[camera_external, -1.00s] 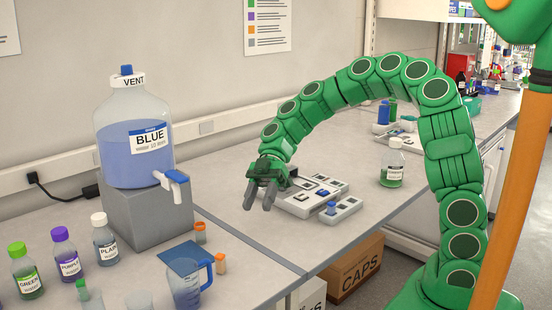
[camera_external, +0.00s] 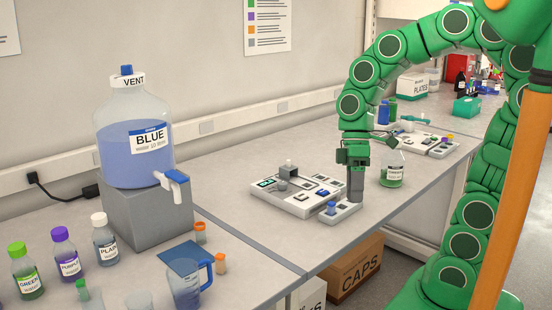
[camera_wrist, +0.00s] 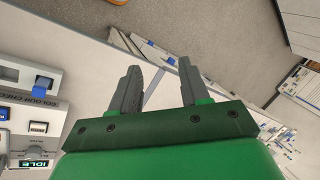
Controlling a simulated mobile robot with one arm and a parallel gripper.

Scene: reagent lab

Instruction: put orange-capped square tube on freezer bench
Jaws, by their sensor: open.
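Two small orange-capped containers stand on the near bench in the external view: one (camera_external: 200,235) behind the blue-handled beaker, the other (camera_external: 220,265) to its right. I cannot tell which, if either, is the square tube. My gripper (camera_external: 356,192) points down at the right end of the grey colour-check station, well right of both containers. In the wrist view its two fingers (camera_wrist: 160,82) are apart with nothing between them. I cannot identify the freezer bench.
The grey station (camera_external: 300,200) sits beside my gripper. The beaker (camera_external: 186,285), the blue carboy (camera_external: 135,140) and several capped bottles are on the left. The bench left of the station has free room.

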